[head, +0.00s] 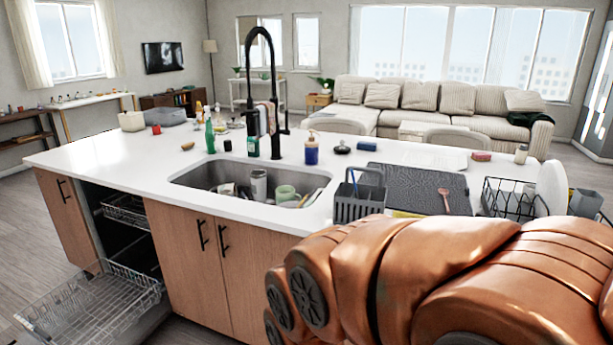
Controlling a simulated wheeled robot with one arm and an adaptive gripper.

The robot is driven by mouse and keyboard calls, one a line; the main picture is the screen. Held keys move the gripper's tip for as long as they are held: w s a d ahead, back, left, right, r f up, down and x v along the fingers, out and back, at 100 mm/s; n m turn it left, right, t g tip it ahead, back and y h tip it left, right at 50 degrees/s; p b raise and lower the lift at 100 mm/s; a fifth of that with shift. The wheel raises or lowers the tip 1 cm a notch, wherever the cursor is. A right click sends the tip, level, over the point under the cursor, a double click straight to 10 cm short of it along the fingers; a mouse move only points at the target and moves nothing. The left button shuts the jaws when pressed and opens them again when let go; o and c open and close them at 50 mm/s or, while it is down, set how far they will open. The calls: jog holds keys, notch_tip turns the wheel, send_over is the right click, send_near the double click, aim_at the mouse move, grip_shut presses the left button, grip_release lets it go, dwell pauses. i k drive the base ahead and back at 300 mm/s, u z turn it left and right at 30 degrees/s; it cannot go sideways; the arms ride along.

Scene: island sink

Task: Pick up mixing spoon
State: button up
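A reddish-brown spoon (445,199), which looks like the mixing spoon, lies on the dark drying mat (408,185) on the white countertop, right of the sink. Its rounded end points away from me, and its other end comes close to the top outline of my orange arm. My arm fills the lower right of the head view. My gripper is not in view, so its position relative to the spoon and what it holds cannot be seen.
A dark utensil caddy (358,201) stands left of the mat, and a wire dish rack (510,201) with a white plate (552,187) stands right. The sink (215,178) holds several dishes under a tall black faucet (273,90). The dishwasher rack (95,305) is pulled out at left.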

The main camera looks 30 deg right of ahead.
aim_at(443, 192)
jog(key=z, duration=1.9)
